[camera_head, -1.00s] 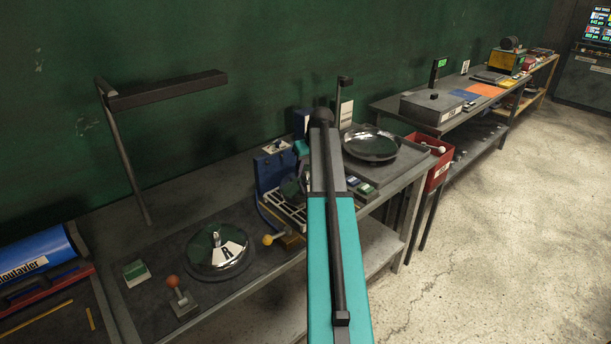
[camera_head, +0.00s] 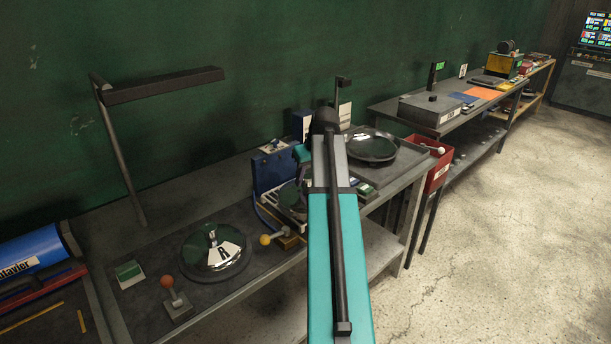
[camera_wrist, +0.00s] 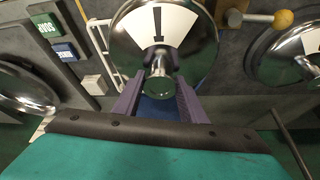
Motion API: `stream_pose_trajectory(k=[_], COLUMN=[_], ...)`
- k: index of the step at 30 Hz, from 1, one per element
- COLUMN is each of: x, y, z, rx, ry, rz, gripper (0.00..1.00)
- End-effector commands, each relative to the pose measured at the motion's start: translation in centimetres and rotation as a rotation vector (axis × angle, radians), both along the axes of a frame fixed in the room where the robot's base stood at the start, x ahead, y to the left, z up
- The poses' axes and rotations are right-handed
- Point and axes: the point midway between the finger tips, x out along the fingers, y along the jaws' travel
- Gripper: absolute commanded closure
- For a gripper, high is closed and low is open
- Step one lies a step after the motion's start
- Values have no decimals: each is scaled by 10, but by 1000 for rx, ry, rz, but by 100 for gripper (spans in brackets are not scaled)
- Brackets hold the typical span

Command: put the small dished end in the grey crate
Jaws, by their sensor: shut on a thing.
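My gripper (camera_wrist: 161,88) is shut on the stem of a shiny dished end (camera_wrist: 190,52), in the upper middle of the wrist view. The dished end bears a white sector with a dark mark and is partly cut off by the frame top. In the head view this dished end (camera_head: 290,196) shows as a dark disc in front of the white rack, partly behind my arm. I cannot make out a grey crate for sure; a grey box (camera_head: 420,112) stands on the far table.
A labelled dished end (camera_head: 214,262) lies on the near bench beside a red-knobbed lever (camera_head: 175,300). A larger dished end (camera_head: 370,147) lies on the right tray. A blue holder (camera_head: 270,170), a red bin (camera_head: 438,165) and a lamp (camera_head: 165,86) stand nearby. The floor at right is clear.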

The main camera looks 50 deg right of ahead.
Motion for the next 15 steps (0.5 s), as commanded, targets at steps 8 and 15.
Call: stream_pose_trajectory(k=[8,15], x=[-28,-45], y=[24,38], z=[3,6], rx=[-2,-2], ry=[-4,-4], rz=[0,0], gripper=[100,100])
